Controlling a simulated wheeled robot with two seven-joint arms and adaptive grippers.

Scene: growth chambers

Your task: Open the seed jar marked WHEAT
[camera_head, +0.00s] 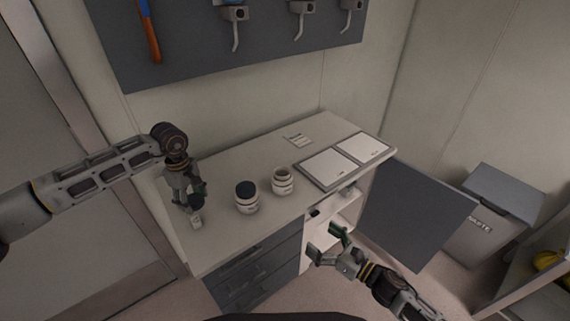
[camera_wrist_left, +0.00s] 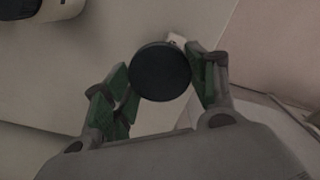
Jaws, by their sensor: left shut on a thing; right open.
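My left gripper (camera_head: 192,203) is shut on a dark round lid (camera_wrist_left: 160,71) at the left end of the counter. A small pale piece with dark marks (camera_head: 196,220) shows just below this lid; I cannot tell if it is a jar under it. A white jar with a dark lid on (camera_head: 246,197) stands to the right of the gripper. A jar without a lid (camera_head: 282,181) stands further right, its round mouth showing. The jar labels are too small to read, so I cannot tell which is WHEAT. My right gripper (camera_head: 328,243) is open and empty in front of the cabinet.
The counter (camera_head: 222,240) has a card (camera_head: 297,140) and two pale panels (camera_head: 345,160) at its right. Below, a cabinet door (camera_head: 415,215) stands open beside a grey waste bin (camera_head: 488,215). Tools hang on the wall board (camera_head: 190,55). Drawers (camera_head: 262,275) are at the left front.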

